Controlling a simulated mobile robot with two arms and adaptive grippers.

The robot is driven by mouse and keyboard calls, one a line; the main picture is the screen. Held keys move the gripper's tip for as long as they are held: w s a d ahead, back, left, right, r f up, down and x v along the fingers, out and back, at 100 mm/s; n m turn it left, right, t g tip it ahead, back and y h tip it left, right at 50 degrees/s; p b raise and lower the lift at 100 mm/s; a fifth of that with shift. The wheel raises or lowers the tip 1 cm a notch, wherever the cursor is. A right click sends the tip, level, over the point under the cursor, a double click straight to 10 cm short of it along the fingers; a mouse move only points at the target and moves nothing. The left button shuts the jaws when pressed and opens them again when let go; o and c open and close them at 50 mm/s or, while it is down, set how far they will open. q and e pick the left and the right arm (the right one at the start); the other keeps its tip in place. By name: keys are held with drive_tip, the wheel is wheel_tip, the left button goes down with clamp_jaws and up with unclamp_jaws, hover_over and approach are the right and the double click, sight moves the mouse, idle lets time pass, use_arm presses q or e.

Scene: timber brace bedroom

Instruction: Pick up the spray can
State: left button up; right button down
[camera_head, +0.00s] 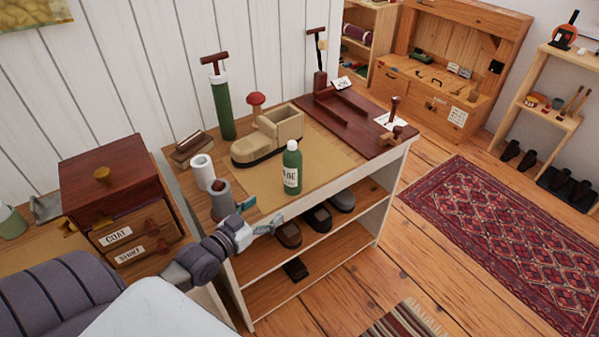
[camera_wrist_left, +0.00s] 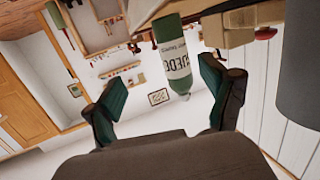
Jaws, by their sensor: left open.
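The spray can (camera_head: 292,170) is a green can with a pale label. It stands upright near the front edge of the wooden bench top. In the left wrist view, which is upside down, the can (camera_wrist_left: 178,62) shows between my spread fingers, beyond them, with the letters "UEDE" on its label. My left gripper (camera_head: 262,213) is open and empty, at the bench's front edge, left of the can and apart from it. Its fingers also frame the wrist view (camera_wrist_left: 160,84). My right gripper is out of view.
A dark red board (camera_head: 350,122) lies right. Shoes sit on the shelf below.

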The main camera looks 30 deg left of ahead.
sight(287, 171)
use_arm(q)
drive_tip(key=shift+t, duration=0.8)
drive_tip(key=a+r, duration=0.1)
drive_tip(key=w+a+r, duration=0.1)
drive_tip(key=r, duration=0.1)
drive_tip(key=shift+w+a+r, duration=0.2)
drive_tip(key=shift+a, duration=0.05)
drive_tip(key=w, duration=0.7)
drive_tip(key=shift+w+d+p, duration=0.1)
drive_tip(key=shift+d+p, duration=0.2)
drive_tip(key=w, duration=0.2)
drive_tip(key=w+d+p, duration=0.1)
drive_tip(key=w, duration=0.2)
drive_tip(key=shift+w+d+r, duration=0.1)
drive_tip(key=shift+w+r, duration=0.05)
drive_tip(key=shift+w, duration=0.45)
drive_tip(key=shift+s, duration=0.1)
